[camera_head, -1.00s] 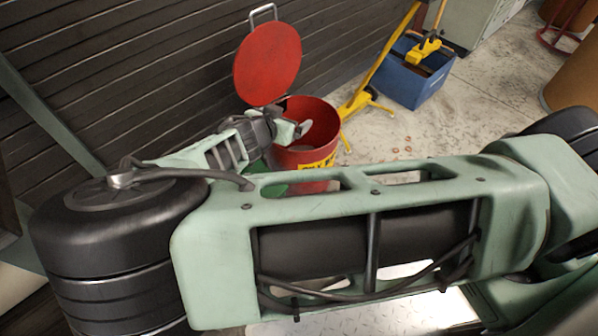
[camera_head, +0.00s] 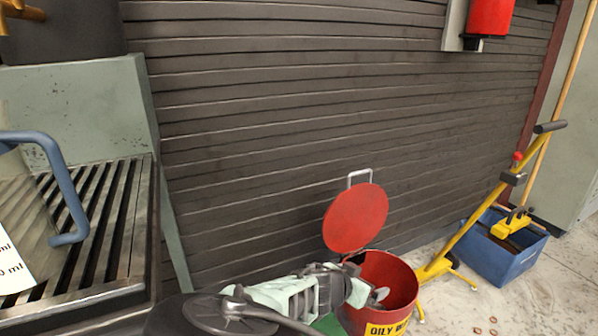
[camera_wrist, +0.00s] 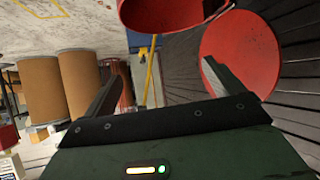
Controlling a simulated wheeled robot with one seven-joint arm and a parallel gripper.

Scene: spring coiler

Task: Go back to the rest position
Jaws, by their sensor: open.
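My gripper (camera_wrist: 160,85) is open in the wrist view, its two dark fingers spread with nothing between them. In the head view my gripper (camera_head: 378,296) is at the mouth of a red oily-waste can (camera_head: 402,290), partly hidden by my own wrist. The can's round red lid (camera_head: 356,218) stands raised on the wall side. In the wrist view the can (camera_wrist: 160,12) and its lid (camera_wrist: 240,55) lie beyond the fingertips, apart from them.
A slatted dark wall (camera_head: 300,120) runs behind the can. A blue bin (camera_head: 505,245) and a yellow wheeled tool (camera_head: 465,225) stand to the right. A grated metal bench (camera_head: 80,230) with a blue-handled jug (camera_head: 40,200) is at left. Brown drums (camera_wrist: 80,85) show in the wrist view.

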